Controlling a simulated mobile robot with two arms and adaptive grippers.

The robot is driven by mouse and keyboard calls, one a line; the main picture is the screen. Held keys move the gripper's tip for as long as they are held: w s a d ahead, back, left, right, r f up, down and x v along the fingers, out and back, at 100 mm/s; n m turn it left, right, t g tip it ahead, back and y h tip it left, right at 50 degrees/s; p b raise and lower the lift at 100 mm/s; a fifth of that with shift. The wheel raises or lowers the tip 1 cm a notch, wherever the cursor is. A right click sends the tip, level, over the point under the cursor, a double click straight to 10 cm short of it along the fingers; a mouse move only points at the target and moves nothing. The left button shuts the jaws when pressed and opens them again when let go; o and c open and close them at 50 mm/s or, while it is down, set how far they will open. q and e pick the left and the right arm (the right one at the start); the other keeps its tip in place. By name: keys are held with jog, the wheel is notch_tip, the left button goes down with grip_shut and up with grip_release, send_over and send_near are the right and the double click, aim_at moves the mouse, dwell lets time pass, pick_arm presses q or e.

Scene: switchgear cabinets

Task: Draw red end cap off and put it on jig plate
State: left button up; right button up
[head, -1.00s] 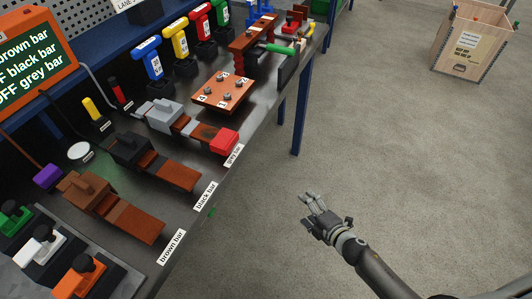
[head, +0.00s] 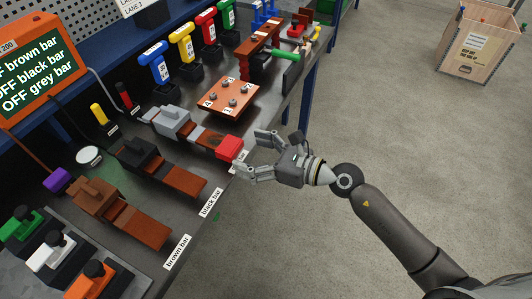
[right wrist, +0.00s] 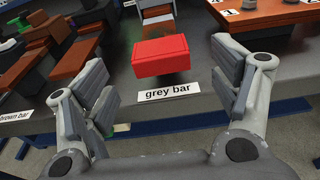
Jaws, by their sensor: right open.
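The red end cap (head: 229,148) sits on the front end of the grey bar (head: 204,139), at the bench edge. In the right wrist view the red end cap (right wrist: 161,56) shows centred ahead, between the fingers, above the "grey bar" label (right wrist: 169,92). My right gripper (head: 252,156) is open and empty, its fingertips close to the cap; the wrist view shows it too (right wrist: 165,85). The jig plate (head: 229,97) is a copper-coloured plate with several numbered studs, lying on the bench behind the cap. My left gripper is not in view.
The black bar (head: 178,178) and brown bar (head: 138,223) lie to the left along the bench, without caps. Coloured T-handles (head: 184,48) stand behind. A wooden crate (head: 478,45) stands on the floor at the far right. The floor in front is clear.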

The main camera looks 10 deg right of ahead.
aim_at(238, 150)
jog(key=x, duration=0.6)
jog(key=shift+w+a+p, duration=0.15)
jog(key=shift+a+p, duration=0.1)
jog(key=shift+p, duration=0.15)
jog(key=c, duration=1.2)
jog(key=shift+s+d+f, duration=0.1)
jog(key=shift+s+d, duration=0.3)
jog(key=shift+d, duration=0.15)
jog(key=shift+f+v, duration=0.15)
jog(key=shift+v, duration=0.8)
jog(key=shift+f+v, duration=0.15)
jog(key=shift+v, duration=0.85)
jog(key=s+d+r, duration=0.2)
jog(key=s+d, duration=0.1)
jog(key=d, duration=0.2)
jog(key=s+d+r, duration=0.3)
jog(key=d, duration=0.2)
jog(key=s+d+r, duration=0.3)
jog(key=d, duration=0.2)
jog(key=shift+s+d+r, duration=0.1)
jog(key=shift+d, duration=0.05)
